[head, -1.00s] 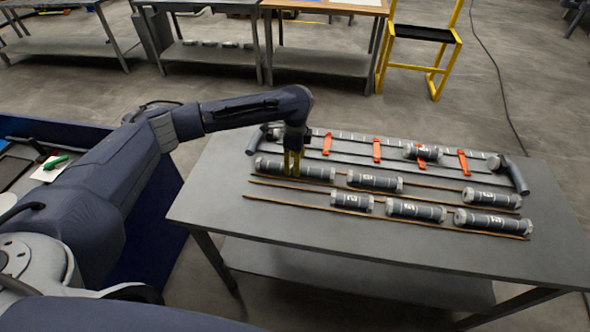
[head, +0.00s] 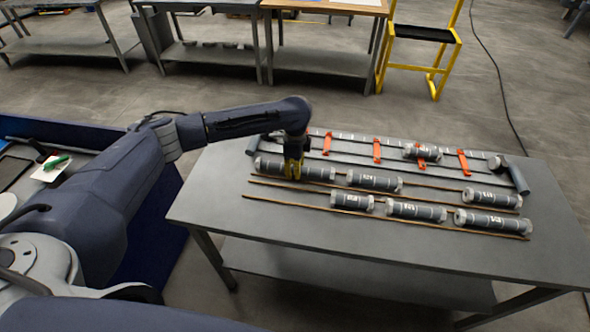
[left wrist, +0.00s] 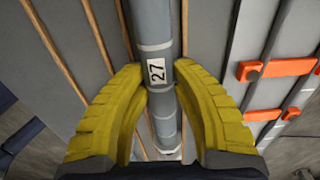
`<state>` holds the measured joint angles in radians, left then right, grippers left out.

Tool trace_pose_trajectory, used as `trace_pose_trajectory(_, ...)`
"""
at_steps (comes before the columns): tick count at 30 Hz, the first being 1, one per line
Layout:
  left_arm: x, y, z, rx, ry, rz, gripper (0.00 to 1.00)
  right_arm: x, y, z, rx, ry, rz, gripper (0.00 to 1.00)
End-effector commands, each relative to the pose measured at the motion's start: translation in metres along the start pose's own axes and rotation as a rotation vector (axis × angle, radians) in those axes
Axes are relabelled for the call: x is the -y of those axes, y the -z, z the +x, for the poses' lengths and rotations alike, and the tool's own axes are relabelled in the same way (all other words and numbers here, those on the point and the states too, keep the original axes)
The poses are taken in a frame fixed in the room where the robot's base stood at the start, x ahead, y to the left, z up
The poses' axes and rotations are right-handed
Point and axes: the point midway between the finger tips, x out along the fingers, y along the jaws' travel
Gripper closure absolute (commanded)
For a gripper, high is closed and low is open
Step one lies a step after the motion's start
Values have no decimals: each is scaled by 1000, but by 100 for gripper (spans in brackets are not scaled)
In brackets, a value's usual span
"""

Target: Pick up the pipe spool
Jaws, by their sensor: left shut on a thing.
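A long grey pipe spool (head: 320,173) with pale bands lies along the back-left row on the table (head: 215,185). In the left wrist view the pipe spool (left wrist: 160,30) carries a white label reading 27. My left gripper (head: 293,168) reaches down over it near its middle. The yellow fingers of the left gripper (left wrist: 160,88) are shut on the spool, one on each side, just by the label. The spool appears to rest at the level of the wooden strips. My right gripper is not in view.
Several other spools lie near on thin wooden strips, including one to the right (head: 374,181) and one in front (head: 351,201). Behind them runs a grey rail fixture with orange clamps (head: 377,150) and another spool (head: 422,152). The table's front left is clear.

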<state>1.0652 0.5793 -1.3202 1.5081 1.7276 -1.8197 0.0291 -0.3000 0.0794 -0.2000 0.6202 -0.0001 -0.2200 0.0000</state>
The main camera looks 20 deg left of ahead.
Motion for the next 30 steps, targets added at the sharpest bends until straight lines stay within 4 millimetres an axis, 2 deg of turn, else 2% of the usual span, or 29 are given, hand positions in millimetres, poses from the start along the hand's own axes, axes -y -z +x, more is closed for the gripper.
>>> trace_pose_trajectory(3, 0, 0, 0, 0, 0, 0, 100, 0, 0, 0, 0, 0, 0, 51)
trace_pose_trajectory(12, 0, 0, -1, 0, 0, 0, 100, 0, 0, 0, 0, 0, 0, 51)
trace_pose_trajectory(17, 1, 0, -8, 0, 1, -1, 100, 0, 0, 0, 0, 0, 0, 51)
trace_pose_trajectory(23, 1, -1, -32, 0, 3, 0, 100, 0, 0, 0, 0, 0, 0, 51)
trace_pose_trajectory(30, 2, 0, -84, 0, 6, 1, 100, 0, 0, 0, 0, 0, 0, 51)
